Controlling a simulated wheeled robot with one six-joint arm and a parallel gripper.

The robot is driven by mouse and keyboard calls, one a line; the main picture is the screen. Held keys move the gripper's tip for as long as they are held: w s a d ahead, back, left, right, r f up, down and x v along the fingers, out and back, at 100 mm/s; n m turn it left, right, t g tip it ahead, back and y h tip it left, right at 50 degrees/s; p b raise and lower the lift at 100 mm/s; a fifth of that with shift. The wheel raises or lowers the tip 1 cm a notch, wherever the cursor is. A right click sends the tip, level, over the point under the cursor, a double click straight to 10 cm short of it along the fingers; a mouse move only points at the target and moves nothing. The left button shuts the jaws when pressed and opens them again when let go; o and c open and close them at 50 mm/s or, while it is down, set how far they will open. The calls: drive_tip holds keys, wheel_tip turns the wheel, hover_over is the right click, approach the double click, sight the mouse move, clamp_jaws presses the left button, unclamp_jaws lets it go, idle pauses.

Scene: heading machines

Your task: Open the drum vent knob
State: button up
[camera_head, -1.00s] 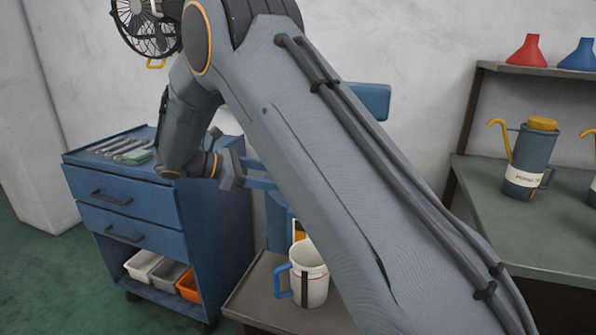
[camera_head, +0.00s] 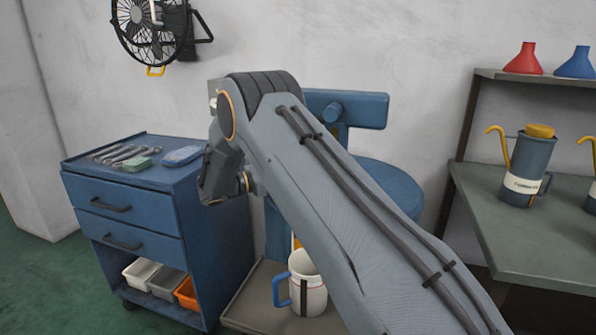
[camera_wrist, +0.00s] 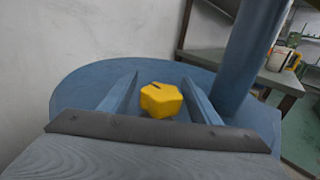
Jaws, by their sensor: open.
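The yellow drum vent knob (camera_wrist: 161,100) shows in the wrist view, on the round blue drum top (camera_wrist: 75,82). It has a faceted shape with a dark slot mark on its top. My gripper (camera_wrist: 161,88) is open, with one finger on each side of the knob in the picture. I see a gap between each finger and the knob; how far the fingertips are above the drum top I cannot tell. In the head view the blue drum (camera_head: 390,186) is partly behind my arm, and the knob and my fingers are hidden there.
A blue column (camera_wrist: 252,50) rises close to the right finger. A blue drawer cart (camera_head: 125,205) with wrenches stands at left. A white mug (camera_head: 308,283) stands on a low tray below. A bench with a blue oil can (camera_head: 528,165) is at right. A fan (camera_head: 150,30) hangs on the wall.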

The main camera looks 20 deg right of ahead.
drive_tip(key=shift+w+d, duration=0.1)
drive_tip(key=shift+d, duration=0.45)
drive_tip(key=c, duration=1.1)
drive_tip(key=shift+o, duration=0.2)
